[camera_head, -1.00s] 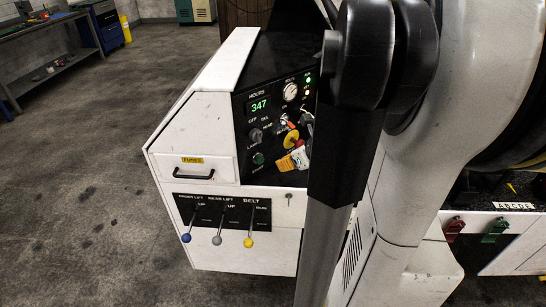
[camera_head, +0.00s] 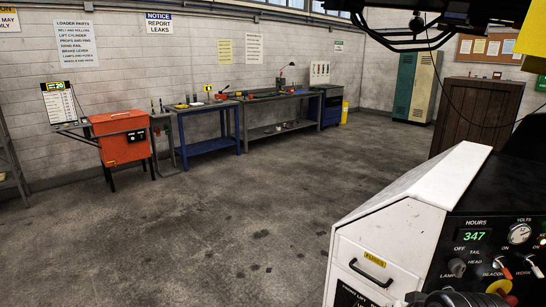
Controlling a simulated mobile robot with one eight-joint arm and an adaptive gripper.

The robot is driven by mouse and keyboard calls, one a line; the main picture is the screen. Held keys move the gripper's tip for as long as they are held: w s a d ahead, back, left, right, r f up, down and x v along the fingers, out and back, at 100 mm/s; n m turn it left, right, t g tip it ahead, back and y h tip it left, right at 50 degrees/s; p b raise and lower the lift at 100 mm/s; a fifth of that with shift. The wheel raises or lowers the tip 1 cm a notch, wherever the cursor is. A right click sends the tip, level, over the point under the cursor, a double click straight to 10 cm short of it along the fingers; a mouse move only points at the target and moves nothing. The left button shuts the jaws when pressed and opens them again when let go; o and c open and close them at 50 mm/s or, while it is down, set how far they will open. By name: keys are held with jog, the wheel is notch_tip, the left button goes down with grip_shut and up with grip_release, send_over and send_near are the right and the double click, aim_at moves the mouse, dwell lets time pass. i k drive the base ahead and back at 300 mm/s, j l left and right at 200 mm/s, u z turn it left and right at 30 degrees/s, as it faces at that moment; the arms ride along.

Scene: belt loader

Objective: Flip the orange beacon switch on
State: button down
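The black control panel (camera_head: 490,225) of the white machine (camera_head: 420,195) is at the lower right, cut off by the picture's right and bottom edges. The small orange beacon switch (camera_head: 499,263) sits on it above the BEACON label, left of the work switch (camera_head: 534,266). I cannot tell its position surely. A lamp knob (camera_head: 457,267) is to its left. A round yellow and orange button (camera_head: 500,288) is below it. A dark shape at the bottom edge is too cut off to name.
Open concrete floor (camera_head: 230,215) lies left of the machine. An orange cabinet (camera_head: 122,137) and blue-legged workbench (camera_head: 208,145) stand along the far wall. A brown wooden cabinet (camera_head: 475,112) stands behind the machine. Dark structure hangs at the upper right.

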aim_at(506, 273)
jog(key=z, duration=1.35)
